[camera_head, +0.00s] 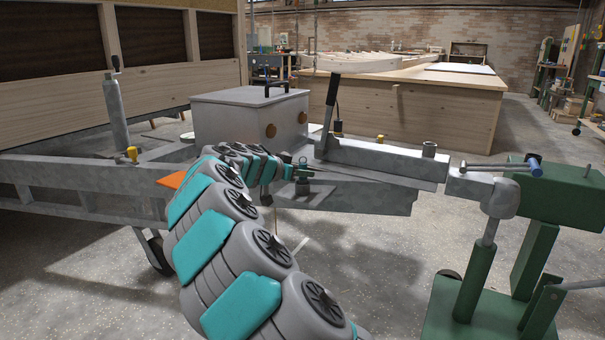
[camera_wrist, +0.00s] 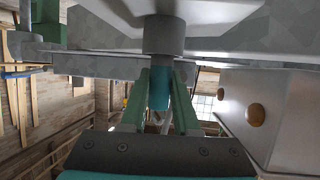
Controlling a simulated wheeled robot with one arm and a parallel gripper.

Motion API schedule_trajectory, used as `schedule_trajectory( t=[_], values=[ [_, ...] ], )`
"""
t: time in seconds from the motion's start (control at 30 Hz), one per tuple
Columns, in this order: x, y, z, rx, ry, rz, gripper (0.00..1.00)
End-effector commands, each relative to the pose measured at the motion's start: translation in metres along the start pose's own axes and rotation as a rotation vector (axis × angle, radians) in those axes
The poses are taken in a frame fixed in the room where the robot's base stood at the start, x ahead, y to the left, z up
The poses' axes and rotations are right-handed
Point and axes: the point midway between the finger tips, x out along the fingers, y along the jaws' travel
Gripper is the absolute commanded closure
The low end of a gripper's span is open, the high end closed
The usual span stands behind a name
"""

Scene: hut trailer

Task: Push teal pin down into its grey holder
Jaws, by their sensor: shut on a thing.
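In the wrist view the teal pin (camera_wrist: 159,90) stands between the two green fingers of my gripper (camera_wrist: 158,100), which is shut on it. One end of the pin meets the grey holder (camera_wrist: 163,36), a round collar on the trailer metal. How deep the pin sits inside is hidden. In the head view my gripper (camera_head: 302,174) is small, at the trailer's drawbar beside the grey box. I cannot make out the pin clearly there.
The grey box (camera_head: 250,118) with orange-brown knobs stands left of my gripper; it also shows in the wrist view (camera_wrist: 278,118). A black lever (camera_head: 330,108) rises close by. The drawbar (camera_head: 375,158) runs right to a green stand (camera_head: 560,195). Open floor lies in front.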

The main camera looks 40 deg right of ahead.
Motion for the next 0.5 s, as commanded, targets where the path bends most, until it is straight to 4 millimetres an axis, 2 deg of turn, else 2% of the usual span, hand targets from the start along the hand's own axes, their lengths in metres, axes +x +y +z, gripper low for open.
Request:
schedule_trajectory(
  t=[0.3, 0.33, 0.5],
  values=[
    [0.0009, -0.0001, 0.0025, 0.001, 0.000, 0.000, 1.00],
    [0.0004, 0.0000, 0.0012, 0.000, 0.000, 0.000, 0.68],
    [0.0003, 0.0001, 0.0010, 0.000, 0.000, 0.000, 0.48]
  ],
)
